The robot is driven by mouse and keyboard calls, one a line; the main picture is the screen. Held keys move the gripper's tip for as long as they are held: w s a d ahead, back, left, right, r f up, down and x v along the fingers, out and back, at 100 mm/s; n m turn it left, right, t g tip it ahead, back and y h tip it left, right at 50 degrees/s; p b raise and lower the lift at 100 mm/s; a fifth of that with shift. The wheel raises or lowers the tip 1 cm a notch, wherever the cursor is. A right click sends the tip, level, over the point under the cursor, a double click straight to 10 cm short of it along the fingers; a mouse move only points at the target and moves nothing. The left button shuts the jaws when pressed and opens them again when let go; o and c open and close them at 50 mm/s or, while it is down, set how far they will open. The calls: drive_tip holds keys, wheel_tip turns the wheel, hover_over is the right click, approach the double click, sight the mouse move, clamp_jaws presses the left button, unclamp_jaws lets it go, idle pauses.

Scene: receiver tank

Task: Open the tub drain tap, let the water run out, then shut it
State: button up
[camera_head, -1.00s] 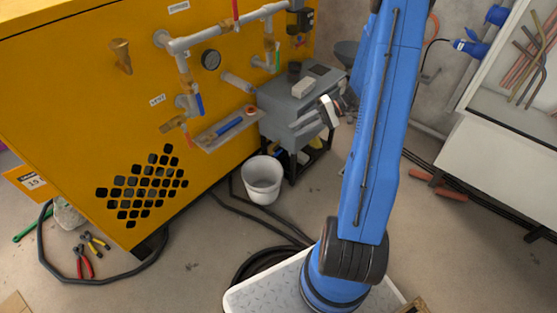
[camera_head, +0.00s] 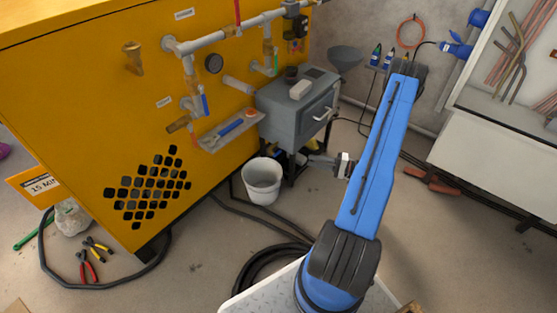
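A grey tub-like box (camera_head: 282,123) stands on a dark frame against the yellow machine, with a pale bar handle (camera_head: 323,114) on its right face. A white bucket (camera_head: 263,186) stands on the floor at its front left. I cannot make out a drain tap on the box; the space under it is dark, with small yellow and blue parts. I see nothing held.
The yellow machine (camera_head: 80,100) carries pipes with a blue-handled valve (camera_head: 204,104), a green-handled valve (camera_head: 275,62) and a shelf (camera_head: 225,134). Black hoses (camera_head: 265,225) cross the floor. Pliers (camera_head: 90,258) lie at lower left. A white cabinet (camera_head: 490,165) stands right.

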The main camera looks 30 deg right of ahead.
drive_tip(key=f, duration=0.2)
approach(277, 154)
drive_tip(key=shift+m+t+h, duration=0.3)
drive_tip(key=shift+t, duration=0.1)
drive_tip(key=x, duration=0.7)
drive_tip(key=shift+s+a+f, duration=0.1)
drive_tip(key=shift+a+f, duration=0.25)
drive_tip(key=shift+a, duration=0.3)
clamp_jaws()
